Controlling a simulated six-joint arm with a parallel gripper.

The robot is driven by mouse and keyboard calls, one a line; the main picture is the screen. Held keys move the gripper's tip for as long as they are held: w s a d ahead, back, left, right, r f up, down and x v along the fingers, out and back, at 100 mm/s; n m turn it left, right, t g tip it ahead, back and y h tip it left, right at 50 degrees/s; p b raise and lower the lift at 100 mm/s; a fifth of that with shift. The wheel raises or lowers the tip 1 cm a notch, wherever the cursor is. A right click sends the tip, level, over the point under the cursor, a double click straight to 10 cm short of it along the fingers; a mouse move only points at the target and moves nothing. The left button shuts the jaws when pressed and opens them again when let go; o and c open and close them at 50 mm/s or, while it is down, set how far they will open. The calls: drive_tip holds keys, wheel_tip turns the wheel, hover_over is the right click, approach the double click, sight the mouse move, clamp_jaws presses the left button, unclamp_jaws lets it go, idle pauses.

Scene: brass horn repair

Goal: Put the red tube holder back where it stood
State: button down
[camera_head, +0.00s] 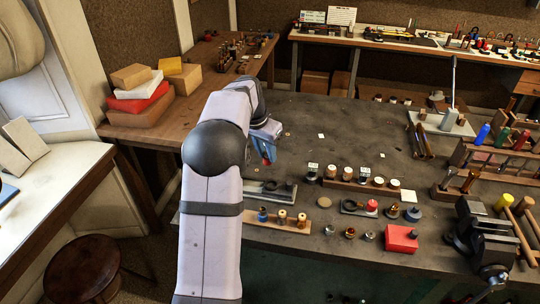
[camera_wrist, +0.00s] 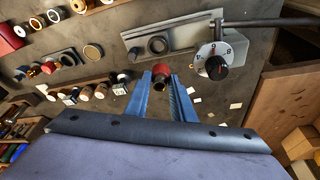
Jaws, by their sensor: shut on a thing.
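My gripper (camera_head: 264,148) hangs over the left part of the dark bench, and its blue fingers point down. In the wrist view my gripper (camera_wrist: 160,78) is shut on the red tube holder (camera_wrist: 160,68), a small red piece with a dark, brassy round opening, held between the fingertips. In the head view only a bit of red (camera_head: 266,160) shows beside the fingers; my arm and gripper hide most of it. I cannot tell whether the holder touches the bench top (camera_head: 300,150).
In front of the gripper lie a grey plate with fittings (camera_head: 268,190), a wooden rack with bobbins (camera_head: 283,224) and a row of small jars (camera_head: 362,184). A red box (camera_head: 401,238) and a vise (camera_head: 482,236) stand further right. The bench behind the jars is mostly clear.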

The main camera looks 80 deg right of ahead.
drive_tip(key=w+a+r+n+p, duration=0.2)
drive_tip(key=w+a+r+p, duration=0.1)
drive_tip(key=w+a, duration=0.2)
drive_tip(key=a+f+m, duration=0.2)
drive_tip(key=a+f, duration=0.5)
drive_tip(key=f, duration=0.2)
drive_tip(key=shift+a+f+p, duration=0.2)
drive_tip(key=shift+f+p, duration=0.05)
drive_tip(key=shift+p, duration=0.15)
drive_tip(key=shift+s, duration=0.15)
wheel_tip(320, 180, down, 5)
drive_tip(key=b, duration=0.5)
drive_tip(key=shift+f, duration=0.15)
drive_tip(key=shift+f+b, duration=0.2)
drive_tip(key=shift+b, duration=0.3)
